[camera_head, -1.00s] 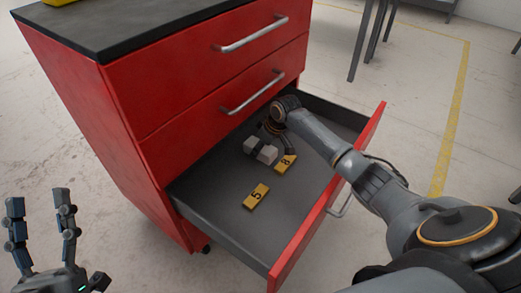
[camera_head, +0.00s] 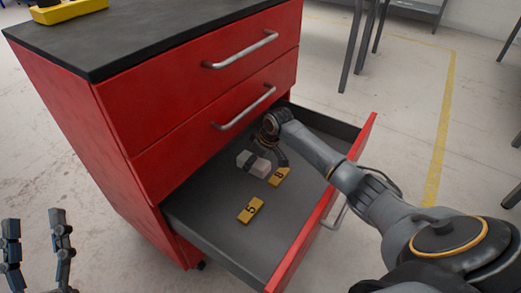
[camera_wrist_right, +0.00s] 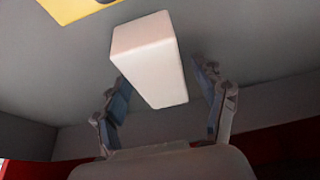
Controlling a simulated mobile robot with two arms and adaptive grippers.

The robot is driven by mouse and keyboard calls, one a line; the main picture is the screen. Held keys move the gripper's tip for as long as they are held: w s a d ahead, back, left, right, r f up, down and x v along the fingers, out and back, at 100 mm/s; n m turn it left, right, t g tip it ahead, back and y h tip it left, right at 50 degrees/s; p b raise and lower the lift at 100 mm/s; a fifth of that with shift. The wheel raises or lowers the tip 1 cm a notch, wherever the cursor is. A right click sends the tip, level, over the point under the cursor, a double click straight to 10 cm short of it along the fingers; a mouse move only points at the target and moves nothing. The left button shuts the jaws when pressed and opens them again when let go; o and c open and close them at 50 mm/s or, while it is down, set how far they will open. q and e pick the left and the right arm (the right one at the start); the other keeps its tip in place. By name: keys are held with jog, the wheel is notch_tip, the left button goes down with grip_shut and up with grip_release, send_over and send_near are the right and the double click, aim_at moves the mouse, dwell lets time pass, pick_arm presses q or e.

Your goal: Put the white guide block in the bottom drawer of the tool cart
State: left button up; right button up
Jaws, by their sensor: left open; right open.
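The white guide block (camera_head: 245,158) lies on the floor of the open bottom drawer (camera_head: 205,208) of the red tool cart (camera_head: 112,160). My right gripper (camera_head: 257,163) is down in the drawer at the block, and one dark finger hides part of it. In the right wrist view the block (camera_wrist_right: 150,60) sits between the two spread fingers (camera_wrist_right: 163,93), with gaps showing at both sides. My left gripper (camera_head: 37,222) is open and empty at the lower left, outside the cart.
Two yellow number plates lie in the drawer, one marked 5 (camera_head: 250,209) and one beside the block (camera_head: 279,177). The drawer's red front (camera_head: 322,205) stands under my right arm. A yellow tray (camera_head: 70,10) is on the cart top. The upper drawers are shut.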

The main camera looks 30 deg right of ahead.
aim_at(260, 163)
jog(key=p+v, duration=0.2)
jog(key=v, duration=0.4)
jog(key=shift+s+r, duration=0.1)
jog(key=shift+r, duration=0.05)
pick_arm(q)
notch_tip(260, 163, down, 18)
jog(key=s+a+g+y+p, duration=0.1)
jog(key=a+g+y+p, duration=0.1)
jog(key=g, duration=0.9)
jog(key=shift+a+n+y, duration=0.3)
jog(key=shift+a+y, duration=0.15)
jog(key=shift+y, duration=0.45)
pick_arm(e)
jog(key=v, duration=0.5)
jog(key=shift+s, duration=0.1)
pick_arm(q)
jog(key=shift+s, duration=0.1)
